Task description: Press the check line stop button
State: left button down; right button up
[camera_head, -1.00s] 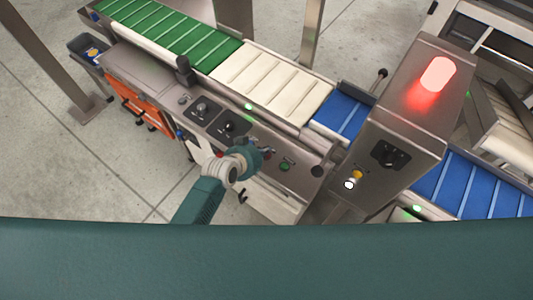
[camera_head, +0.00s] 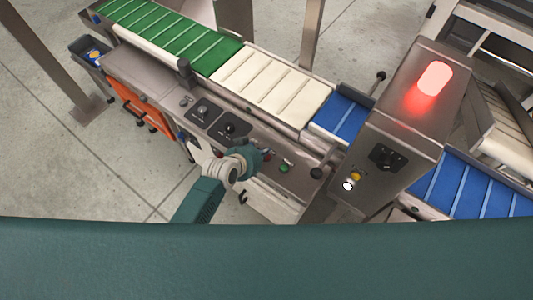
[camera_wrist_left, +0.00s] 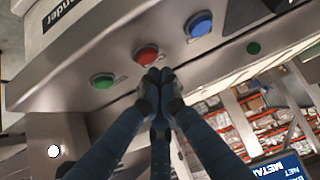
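A red round button (camera_wrist_left: 147,54) sits on the grey metal panel in the left wrist view, between a green button (camera_wrist_left: 103,80) and a blue button (camera_wrist_left: 198,24). My left gripper (camera_wrist_left: 158,75) is shut and empty, its fingertips together at the red button's lower right edge. They overlap it in the picture; I cannot tell whether they touch. In the head view my left gripper (camera_head: 264,154) is at the front of the conveyor's control panel, left of the green button (camera_head: 284,168). The red button is mostly hidden there. My right gripper is not in view.
A steel cabinet (camera_head: 408,115) with a lit red lamp (camera_head: 435,78) stands to the right. It carries a black knob, a yellow button (camera_head: 355,176) and a white button (camera_head: 348,186). Green, white and blue belts run behind the panel.

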pick_arm(q)
jog(key=shift+r, duration=0.1)
notch_tip(320, 180, up, 5)
jog(key=p, duration=0.5)
dwell(0.5)
jog(key=shift+s, duration=0.1)
dwell(0.4)
